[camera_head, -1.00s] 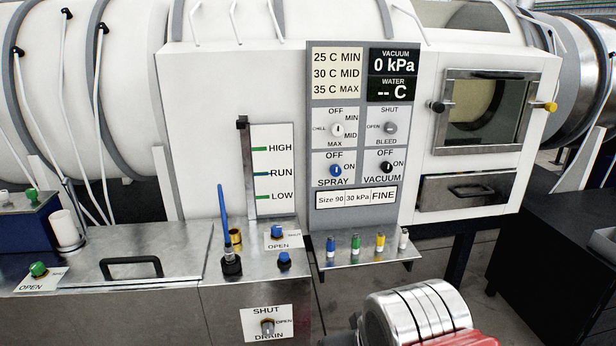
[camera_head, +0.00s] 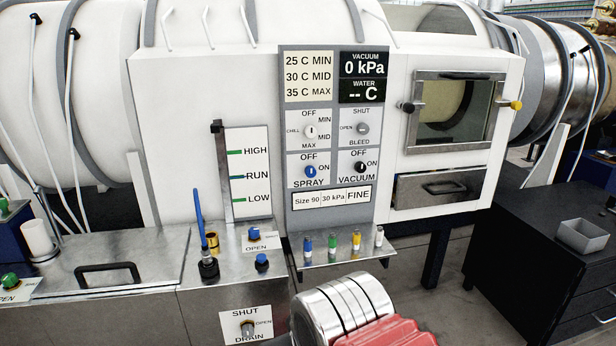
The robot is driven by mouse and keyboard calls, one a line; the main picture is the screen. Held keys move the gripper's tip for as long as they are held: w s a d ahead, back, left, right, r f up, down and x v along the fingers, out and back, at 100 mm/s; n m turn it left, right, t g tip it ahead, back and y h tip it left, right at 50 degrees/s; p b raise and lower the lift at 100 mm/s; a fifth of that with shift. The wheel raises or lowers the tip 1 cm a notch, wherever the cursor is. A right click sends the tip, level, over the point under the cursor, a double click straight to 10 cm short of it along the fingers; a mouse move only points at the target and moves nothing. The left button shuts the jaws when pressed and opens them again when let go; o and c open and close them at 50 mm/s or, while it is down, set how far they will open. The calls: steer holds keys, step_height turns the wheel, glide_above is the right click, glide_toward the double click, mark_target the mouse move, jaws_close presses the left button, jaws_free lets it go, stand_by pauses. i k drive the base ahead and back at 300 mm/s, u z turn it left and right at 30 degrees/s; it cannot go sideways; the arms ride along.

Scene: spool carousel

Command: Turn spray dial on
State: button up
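My gripper's fingers are not in view.
A metal shelf (camera_head: 335,255) with several small coloured bottles juts out below the panel. A blue upright lever (camera_head: 199,220) stands on the steel counter to the left. A dark cabinet (camera_head: 545,260) with a grey bin (camera_head: 583,236) stands at the right.

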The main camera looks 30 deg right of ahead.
mark_target(311, 172)
steer(key=z, duration=0.1)
steer(key=i, duration=1)
steer(key=u, duration=0.1)
